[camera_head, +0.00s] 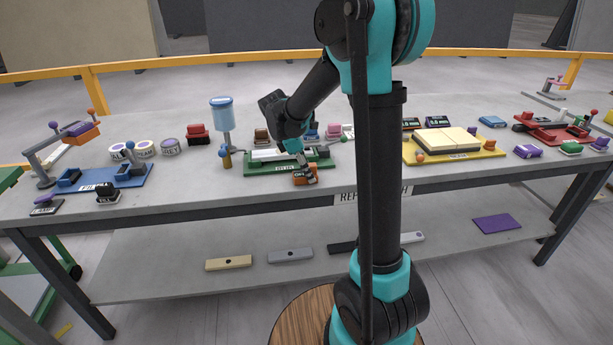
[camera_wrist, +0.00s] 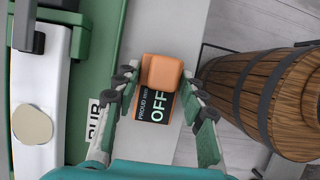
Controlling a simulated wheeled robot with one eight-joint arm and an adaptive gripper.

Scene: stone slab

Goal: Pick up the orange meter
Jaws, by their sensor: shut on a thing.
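The orange meter (camera_wrist: 161,74) is a small block with a dark display reading "OFF" and the words "PROUD mm". In the wrist view it sits between the two fingers of my gripper (camera_wrist: 162,112), near the front edge of the table. The head view shows the orange meter (camera_head: 306,176) at the front edge of the green fixture, with my gripper (camera_head: 301,168) reaching down onto it from above. My gripper is shut on the meter. Whether the meter still touches the tabletop is not clear.
A green fixture (camera_head: 262,168) with a white bar lies directly beside the meter. A blue fixture (camera_head: 128,177) stands left, a yellow tray (camera_head: 490,153) right. A wooden barrel (camera_wrist: 262,98) stands beyond the table edge in the wrist view. Bare tabletop (camera_head: 200,178) shows left of the green fixture.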

